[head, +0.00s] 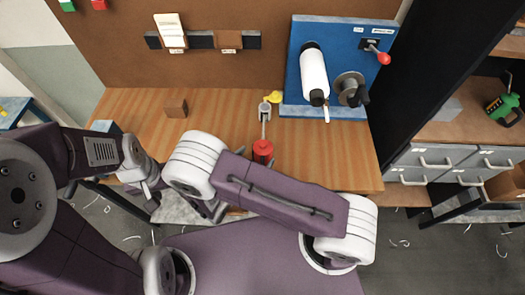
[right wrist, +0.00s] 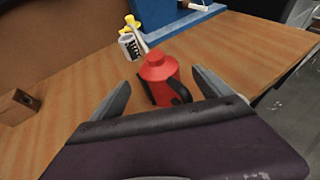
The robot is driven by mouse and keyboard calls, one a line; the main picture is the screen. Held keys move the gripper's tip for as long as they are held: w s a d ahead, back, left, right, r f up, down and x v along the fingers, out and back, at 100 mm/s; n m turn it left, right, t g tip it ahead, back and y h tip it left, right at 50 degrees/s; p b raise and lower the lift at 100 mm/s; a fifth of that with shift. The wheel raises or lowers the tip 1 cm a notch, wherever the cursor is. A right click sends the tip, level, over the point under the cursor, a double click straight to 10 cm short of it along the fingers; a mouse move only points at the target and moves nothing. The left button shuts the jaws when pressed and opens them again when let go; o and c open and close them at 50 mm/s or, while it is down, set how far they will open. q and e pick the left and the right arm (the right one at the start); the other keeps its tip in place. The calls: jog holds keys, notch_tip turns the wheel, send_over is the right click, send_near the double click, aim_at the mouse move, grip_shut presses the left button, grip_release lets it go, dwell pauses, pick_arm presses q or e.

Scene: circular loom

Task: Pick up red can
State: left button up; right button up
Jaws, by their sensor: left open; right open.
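The red can (head: 263,152) stands upright near the front of the wooden table, with a narrow red neck on top and a dark handle on its side. In the right wrist view the red can (right wrist: 160,80) is between and just beyond the fingers of my right gripper (right wrist: 162,80). The gripper is open, with a finger on either side of the can and gaps showing. In the head view my right arm hides much of this gripper. My left gripper (head: 147,188) is open and empty at the table's front left edge, away from the can.
A metal cup (head: 265,108) with a yellow item stands behind the can. A brown wooden block (head: 176,108) lies to the left. A blue panel (head: 340,62) with a white roll and crank stands at the back right. The wooden table (head: 335,150) is clear right of the can.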

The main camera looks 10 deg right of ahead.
aim_at(262, 149)
jog(key=shift+w+d+f, duration=0.2)
jog(key=shift+w+d, duration=0.1)
jog(key=shift+w, duration=0.1)
jog(key=shift+w+d+p, duration=0.15)
jog(key=shift+d+p, duration=0.05)
jog(key=shift+p, duration=0.1)
jog(key=p+x, duration=0.1)
jog(key=x, duration=0.3)
jog(key=shift+w+p, duration=0.1)
jog(key=shift+p, duration=0.25)
jog(key=shift+w+d+f, duration=0.15)
jog(key=shift+w+f, duration=0.1)
jog(key=shift+w, duration=0.05)
jog(key=shift+s+r, duration=0.1)
jog(key=shift+s, duration=0.05)
jog(key=c, duration=1.8)
jog(key=shift+c, duration=0.2)
jog(key=shift+r, duration=0.1)
